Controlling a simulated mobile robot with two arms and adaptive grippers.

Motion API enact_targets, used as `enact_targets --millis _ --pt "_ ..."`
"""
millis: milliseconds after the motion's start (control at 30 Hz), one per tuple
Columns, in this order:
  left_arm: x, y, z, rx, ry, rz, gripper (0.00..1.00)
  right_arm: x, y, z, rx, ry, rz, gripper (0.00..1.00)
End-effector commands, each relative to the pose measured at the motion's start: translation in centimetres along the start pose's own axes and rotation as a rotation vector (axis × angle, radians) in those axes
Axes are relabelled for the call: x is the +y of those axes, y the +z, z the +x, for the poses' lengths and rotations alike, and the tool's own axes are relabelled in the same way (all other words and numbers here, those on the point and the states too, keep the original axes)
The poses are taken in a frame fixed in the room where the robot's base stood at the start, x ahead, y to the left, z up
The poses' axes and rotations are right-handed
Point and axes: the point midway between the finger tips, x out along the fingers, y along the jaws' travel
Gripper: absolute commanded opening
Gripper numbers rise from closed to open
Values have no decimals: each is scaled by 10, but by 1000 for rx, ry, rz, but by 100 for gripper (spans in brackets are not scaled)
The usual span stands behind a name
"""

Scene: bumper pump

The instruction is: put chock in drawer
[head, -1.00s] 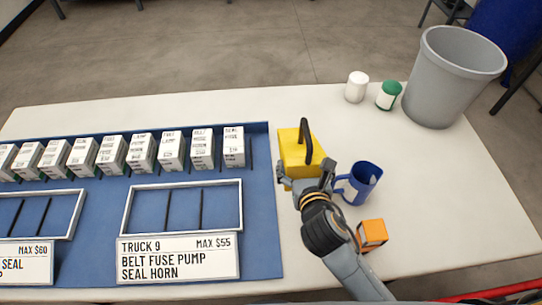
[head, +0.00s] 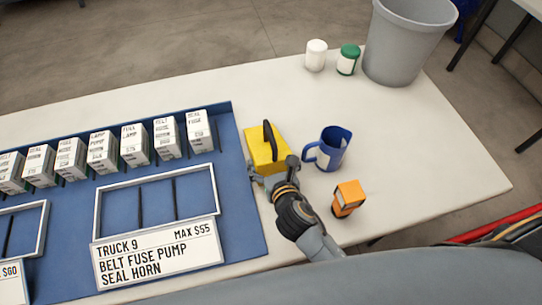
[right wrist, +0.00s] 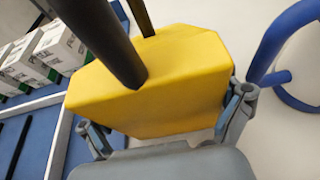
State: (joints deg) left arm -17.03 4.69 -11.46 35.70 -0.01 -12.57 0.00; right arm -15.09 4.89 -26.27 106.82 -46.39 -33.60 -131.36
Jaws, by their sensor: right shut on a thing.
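The chock is a yellow block (head: 262,147) with a black handle on top. It is on the white table, just right of the blue tray, in the head view. My right gripper (head: 272,172) is at its near side, shut on it. In the right wrist view the yellow block (right wrist: 165,85) fills the middle, with a finger at each side of it. I cannot tell whether it is lifted off the table. My left gripper is not in view. No drawer is visible.
A blue mug (head: 333,149) and an orange box (head: 348,198) stand close right of my right gripper. A white jar (head: 316,56), a green-lidded jar (head: 348,60) and a grey bin (head: 407,45) are at the back. The blue tray (head: 245,235) holds several small boxes.

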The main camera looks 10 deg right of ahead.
Motion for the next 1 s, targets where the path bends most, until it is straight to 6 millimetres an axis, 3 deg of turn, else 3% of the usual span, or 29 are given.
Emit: enact_targets --millis 233,267,300,733,867,1000 --pt "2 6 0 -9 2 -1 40 0 4 0 -10 2 0 27" --pt "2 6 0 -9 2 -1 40 0 -1 0 1 -1 0 96" --pt "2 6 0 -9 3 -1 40 0 -1 0 1 -1 0 100" --pt "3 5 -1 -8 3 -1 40 0 0 -4 1 0 -1 100" --pt "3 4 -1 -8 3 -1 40 0 0 -23 2 0 -1 100" --pt "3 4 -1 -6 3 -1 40 0 -1 -53 3 0 0 100"
